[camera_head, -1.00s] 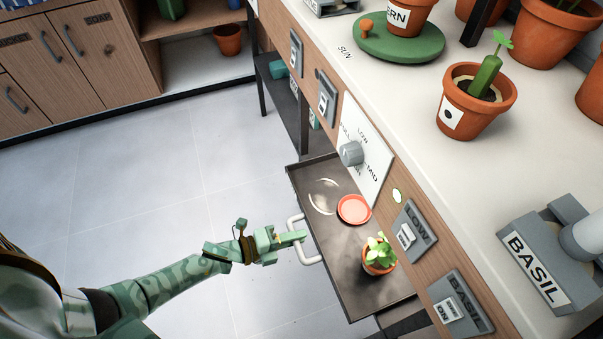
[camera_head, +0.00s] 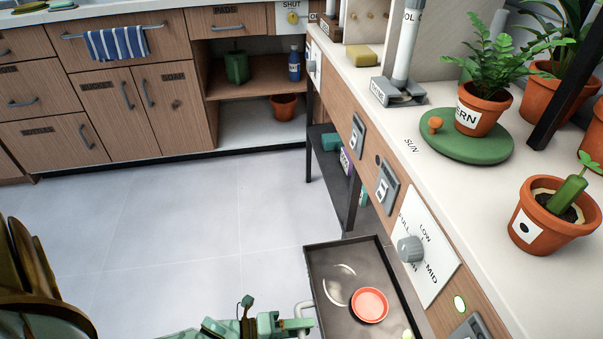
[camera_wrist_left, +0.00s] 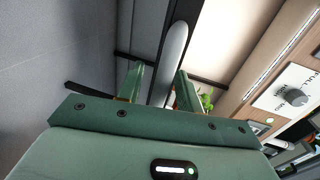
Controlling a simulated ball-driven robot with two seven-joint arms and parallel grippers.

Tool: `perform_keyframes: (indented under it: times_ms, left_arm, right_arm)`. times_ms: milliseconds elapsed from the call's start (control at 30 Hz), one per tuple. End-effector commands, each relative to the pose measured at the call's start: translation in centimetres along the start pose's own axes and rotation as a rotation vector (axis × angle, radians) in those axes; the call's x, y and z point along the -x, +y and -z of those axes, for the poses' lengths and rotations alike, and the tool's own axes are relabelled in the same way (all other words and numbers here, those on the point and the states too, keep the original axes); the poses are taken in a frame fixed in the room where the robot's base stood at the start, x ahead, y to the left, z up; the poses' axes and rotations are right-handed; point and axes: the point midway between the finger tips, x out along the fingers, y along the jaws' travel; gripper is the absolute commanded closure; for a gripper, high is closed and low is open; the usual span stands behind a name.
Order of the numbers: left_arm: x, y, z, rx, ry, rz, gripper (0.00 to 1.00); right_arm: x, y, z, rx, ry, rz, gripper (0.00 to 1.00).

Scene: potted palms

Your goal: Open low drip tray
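The low drip tray (camera_head: 329,291) is a dark shallow tray pulled out from under the counter front, at the bottom of the head view. An orange-red saucer (camera_head: 370,305) lies in it, beside a pale ring mark. Its white bar handle (camera_head: 304,309) is on its left side and also shows in the left wrist view (camera_wrist_left: 175,58). My left gripper (camera_head: 311,324) is at the handle. In the left wrist view its two green fingers (camera_wrist_left: 158,88) are apart, with the handle between them, nearer the right finger. Firm contact cannot be told. My right gripper is not in view.
The counter holds a fern pot (camera_head: 480,112) on a green turntable (camera_head: 466,148) and a cactus pot (camera_head: 548,220). A grey knob (camera_head: 410,249) is on the counter front above the tray. The floor (camera_head: 190,220) left of the tray is clear. Wooden cabinets (camera_head: 140,105) stand behind.

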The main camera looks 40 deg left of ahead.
Motion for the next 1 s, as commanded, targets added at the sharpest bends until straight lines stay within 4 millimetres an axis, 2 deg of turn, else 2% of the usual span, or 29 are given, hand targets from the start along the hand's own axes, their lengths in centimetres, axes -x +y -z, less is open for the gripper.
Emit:
perform_keyframes:
  times_ms: [433, 567, 667, 767, 867, 1000]
  left_arm:
    - [0.0, -0.2, 0.0, 0.000, 0.001, 0.005, 0.65]
    - [1.1, -0.3, -0.1, 0.000, 0.000, 0.005, 0.65]
    - [3.0, -0.5, -0.1, -0.001, 0.000, 0.004, 0.65]
    - [5.8, -0.6, -0.1, -0.002, 0.000, 0.004, 0.65]
    - [8.6, -0.5, -0.1, -0.001, 0.000, 0.003, 0.65]
    - [12.2, -0.3, -0.1, -0.001, 0.000, 0.001, 0.65]
  right_arm:
    - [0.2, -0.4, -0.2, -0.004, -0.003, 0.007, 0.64]
    - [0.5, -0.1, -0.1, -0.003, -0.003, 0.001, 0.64]
    - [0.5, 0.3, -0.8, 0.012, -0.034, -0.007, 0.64]
    - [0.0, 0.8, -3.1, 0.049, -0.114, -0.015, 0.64]
    - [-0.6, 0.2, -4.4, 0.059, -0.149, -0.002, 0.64]
    - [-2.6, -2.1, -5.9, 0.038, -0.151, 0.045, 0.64]
